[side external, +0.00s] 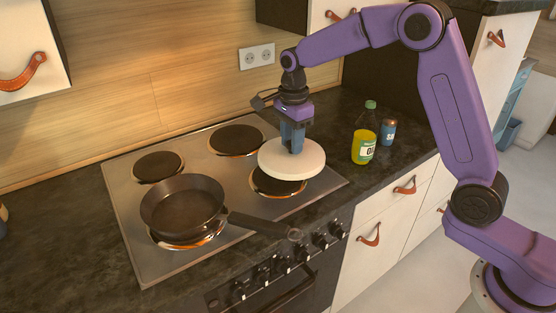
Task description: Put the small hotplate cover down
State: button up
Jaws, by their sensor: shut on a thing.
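The hotplate cover (308,165) is a round, cream-white disc in the side external view. It is over the front right hotplate (277,184) and hides the back part of that plate. The cover looks a little raised and is off toward the back right of the plate; the gap beneath it is hard to judge. My gripper (291,146) points down at the cover's top centre and is shut on it. The grip point itself, likely a knob, is hidden by the fingers.
A dark frying pan (184,203) stands on the front left hotplate, its handle pointing right past the stove's front edge. The back hotplates (236,139) and (158,166) are bare. An oil bottle (364,146) and a blue shaker (388,132) stand on the counter to the right.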

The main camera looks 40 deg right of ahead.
aim_at(280, 146)
jog(key=w+f, duration=0.2)
jog(key=f, duration=0.1)
jog(key=w+f, duration=0.2)
jog(key=shift+a, duration=0.4)
jog(key=shift+w+f, duration=0.2)
jog(key=shift+f, duration=0.7)
jog(key=shift+w+f, duration=0.15)
jog(key=shift+f, duration=0.7)
jog(key=shift+f, duration=0.15)
jog(key=o, duration=1.1)
jog(key=r, duration=1.7)
jog(key=shift+w+a+r, duration=0.2)
